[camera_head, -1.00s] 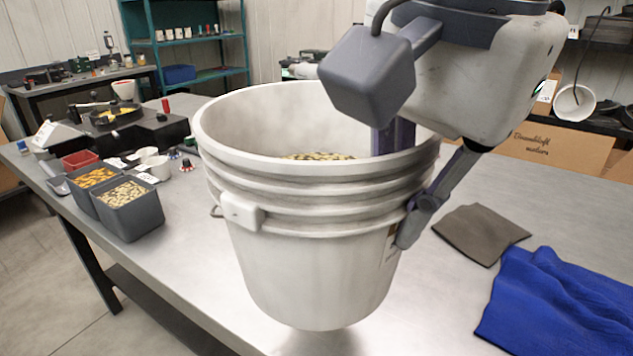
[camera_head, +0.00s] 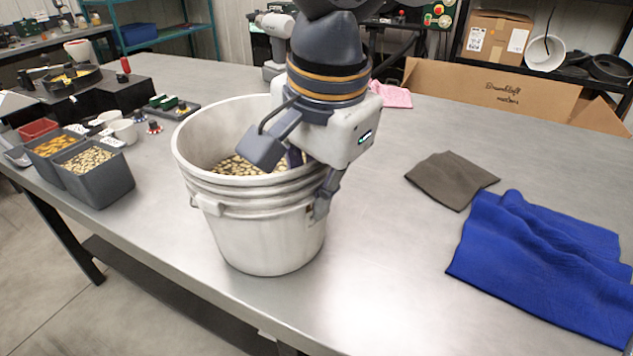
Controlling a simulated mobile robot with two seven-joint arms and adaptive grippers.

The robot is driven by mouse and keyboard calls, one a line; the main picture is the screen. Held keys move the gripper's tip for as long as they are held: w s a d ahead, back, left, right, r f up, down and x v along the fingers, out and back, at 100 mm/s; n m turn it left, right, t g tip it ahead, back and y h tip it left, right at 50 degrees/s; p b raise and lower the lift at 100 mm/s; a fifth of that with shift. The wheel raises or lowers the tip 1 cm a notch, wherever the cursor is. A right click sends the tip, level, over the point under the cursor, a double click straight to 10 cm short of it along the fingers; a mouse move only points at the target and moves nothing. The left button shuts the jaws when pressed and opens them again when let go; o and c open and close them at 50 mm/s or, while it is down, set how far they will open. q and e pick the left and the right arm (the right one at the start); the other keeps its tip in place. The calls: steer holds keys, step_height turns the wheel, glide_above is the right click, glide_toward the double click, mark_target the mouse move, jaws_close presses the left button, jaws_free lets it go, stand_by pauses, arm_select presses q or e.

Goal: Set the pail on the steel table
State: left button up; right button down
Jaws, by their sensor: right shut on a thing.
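The white pail (camera_head: 262,235) stands upright over the steel table (camera_head: 390,265), left of the middle and close to the front edge. It holds pale and dark mottled seeds (camera_head: 236,166). My right gripper (camera_head: 311,182) is shut on the right side of the pail's rim, one finger inside the wall and one outside. The pail's base is at or very near the tabletop; I cannot tell for sure whether it touches. My left gripper is not in view.
Seed bins (camera_head: 97,173) and white cups (camera_head: 124,131) stand left of the pail. A grey-brown cloth (camera_head: 452,180) and a blue cloth (camera_head: 545,262) lie to the right. A cardboard box (camera_head: 490,95) is behind the table. The tabletop between pail and cloths is clear.

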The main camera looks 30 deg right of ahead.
steer(key=c, duration=1.8)
jaws_free()
steer(key=shift+o, duration=0.2)
step_height(320, 180, up, 12)
steer(key=s, duration=0.2)
steer(key=shift+s, duration=0.2)
steer(key=shift+a+f, duration=0.1)
